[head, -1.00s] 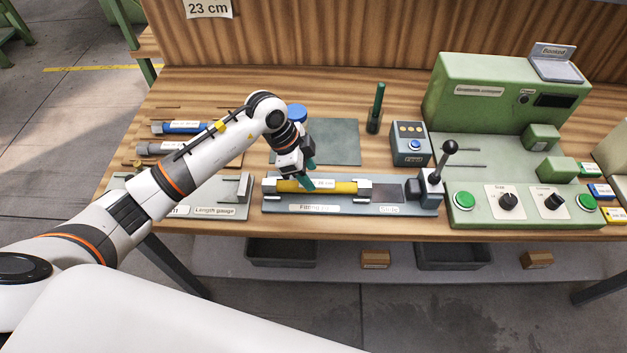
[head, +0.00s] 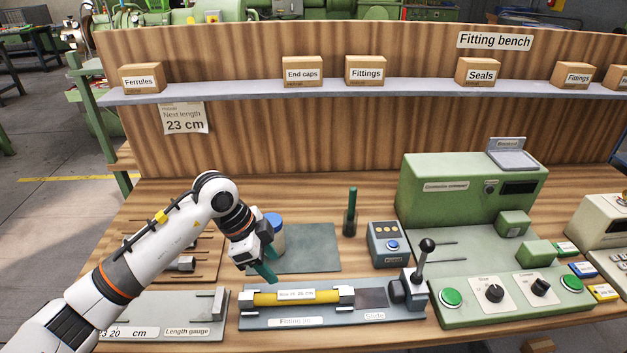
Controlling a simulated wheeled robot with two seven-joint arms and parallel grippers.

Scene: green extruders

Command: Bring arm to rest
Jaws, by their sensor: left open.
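My left gripper (head: 264,276) is open, with its teal fingers pointing down just above and behind the left end of the fitting jig. The yellow hose piece (head: 300,296), with a paper label around it, lies in the fitting jig (head: 260,320) between two metal clamps. From this angle I cannot tell whether the fingers touch anything. My left arm (head: 160,245) reaches in from the lower left and covers part of the bench. My right gripper is not in view.
A length gauge (head: 150,305) lies left of the jig. A lever (head: 424,260) stands at the jig's right end. A blue-lidded jar (head: 275,240) stands close behind the gripper. A green machine (head: 430,190) stands at the right. The grey mat (head: 315,248) has free room.

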